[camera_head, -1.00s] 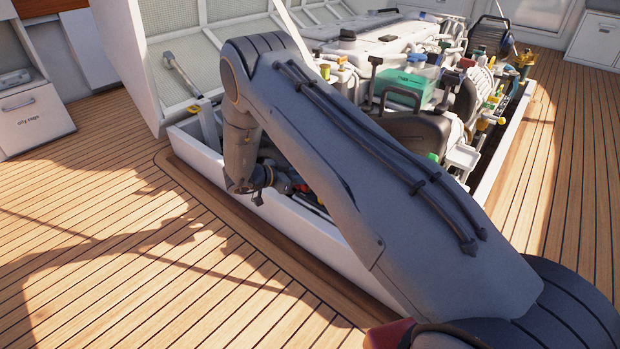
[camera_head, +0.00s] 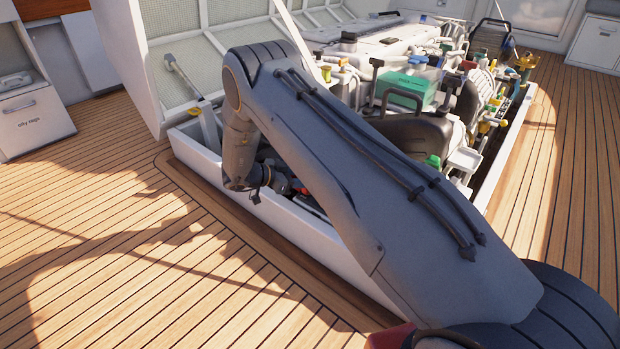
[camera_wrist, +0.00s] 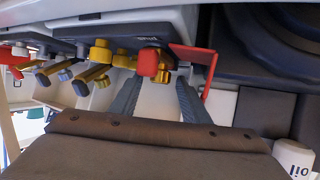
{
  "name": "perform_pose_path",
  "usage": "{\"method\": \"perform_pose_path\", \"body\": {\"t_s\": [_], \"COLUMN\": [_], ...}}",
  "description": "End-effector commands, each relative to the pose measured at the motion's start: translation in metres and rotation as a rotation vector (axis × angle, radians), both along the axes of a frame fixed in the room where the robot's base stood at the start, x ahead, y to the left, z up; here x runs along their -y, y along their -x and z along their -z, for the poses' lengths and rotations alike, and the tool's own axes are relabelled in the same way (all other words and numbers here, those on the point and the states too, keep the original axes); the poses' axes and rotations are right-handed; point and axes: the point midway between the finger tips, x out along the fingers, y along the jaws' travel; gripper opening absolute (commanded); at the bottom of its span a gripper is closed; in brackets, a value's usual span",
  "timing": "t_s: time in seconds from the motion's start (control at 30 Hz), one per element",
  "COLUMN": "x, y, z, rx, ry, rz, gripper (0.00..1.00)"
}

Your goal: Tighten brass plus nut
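In the wrist view, the two grey fingers of my gripper (camera_wrist: 160,84) are spread apart, with a gap between them. A red-orange cap (camera_wrist: 148,62) shows in the gap near the fingertips, with brass beside it. I cannot tell whether a finger touches it. Several brass fittings (camera_wrist: 100,52) with dark or blue-grey ends lie to the left, below a grey box edge. I cannot tell for sure which brass piece is the plus nut.
A red angled plate (camera_wrist: 197,62) stands close by the right finger. A white bottle marked "oil" (camera_wrist: 294,158) is at the lower right. The white hatch rim (camera_head: 275,221) runs beside my wrist. A green box (camera_head: 405,90) and crowded engine parts lie farther back.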

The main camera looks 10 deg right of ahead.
Motion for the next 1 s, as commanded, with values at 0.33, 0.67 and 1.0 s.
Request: {"method": "perform_pose_path", "body": {"t_s": [0.33, 0.67, 1.0], "x": [-0.018, -0.062, -0.071], "y": [0.004, 0.014, 0.016], "z": [-0.009, -0.027, -0.030], "rx": [0.001, -0.001, 0.000], "ry": [0.000, 0.000, 0.000], "rz": [-0.002, -0.001, 0.000], "gripper": [0.42, 0.42, 0.42]}}
